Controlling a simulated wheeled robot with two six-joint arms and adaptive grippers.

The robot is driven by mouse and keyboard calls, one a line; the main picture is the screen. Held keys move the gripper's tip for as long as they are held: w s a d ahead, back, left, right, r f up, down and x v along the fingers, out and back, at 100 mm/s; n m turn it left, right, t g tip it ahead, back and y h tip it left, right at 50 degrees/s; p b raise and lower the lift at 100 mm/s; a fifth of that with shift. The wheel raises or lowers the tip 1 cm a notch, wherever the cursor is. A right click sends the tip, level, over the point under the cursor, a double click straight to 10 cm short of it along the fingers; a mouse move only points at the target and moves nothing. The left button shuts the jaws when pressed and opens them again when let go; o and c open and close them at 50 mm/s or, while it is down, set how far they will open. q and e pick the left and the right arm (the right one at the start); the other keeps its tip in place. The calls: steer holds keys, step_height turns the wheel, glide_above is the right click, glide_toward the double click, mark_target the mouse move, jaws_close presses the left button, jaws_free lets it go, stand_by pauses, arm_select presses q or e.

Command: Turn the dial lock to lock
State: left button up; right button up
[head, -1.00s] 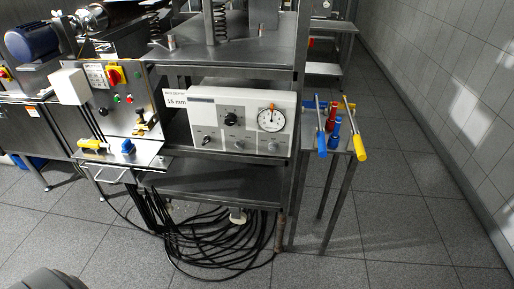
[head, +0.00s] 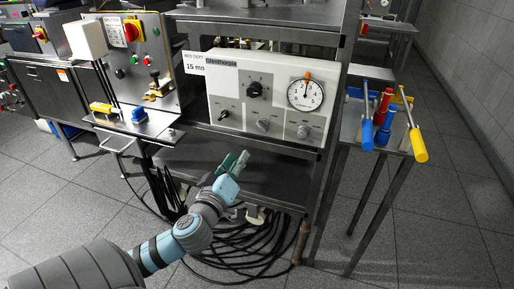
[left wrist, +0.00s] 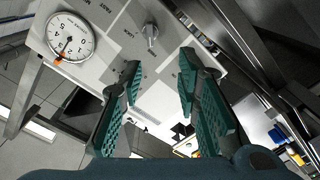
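A white instrument box (head: 232,112) on the bench shelf carries a dial gauge (head: 305,94) with an orange marker at its top edge. Small grey knobs sit along its lower front, one left of and below the gauge (head: 263,125) and one straight below it (head: 303,131). In the left wrist view, the gauge (left wrist: 70,38) and a grey knob (left wrist: 151,35) beside lettering that appears to read LOCK are seen. My left gripper (head: 236,163) is below the box front, apart from the knobs. Its teal fingers (left wrist: 160,80) are spread, with nothing between them. My right gripper is not in view.
A black knob (head: 254,89) is on the same panel. A side table (head: 362,131) with blue, red and yellow handled tools stands to the right. A control panel (head: 137,66) with a red-yellow switch is left. Black cables (head: 240,240) lie beneath the shelf.

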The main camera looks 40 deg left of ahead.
arm_select(q)
steer(key=w+r, duration=0.1)
glide_toward(260, 127)
steer(key=x, duration=0.9)
steer(key=shift+w, duration=0.15)
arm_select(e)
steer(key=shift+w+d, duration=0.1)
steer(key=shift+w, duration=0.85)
arm_select(q)
jaws_close()
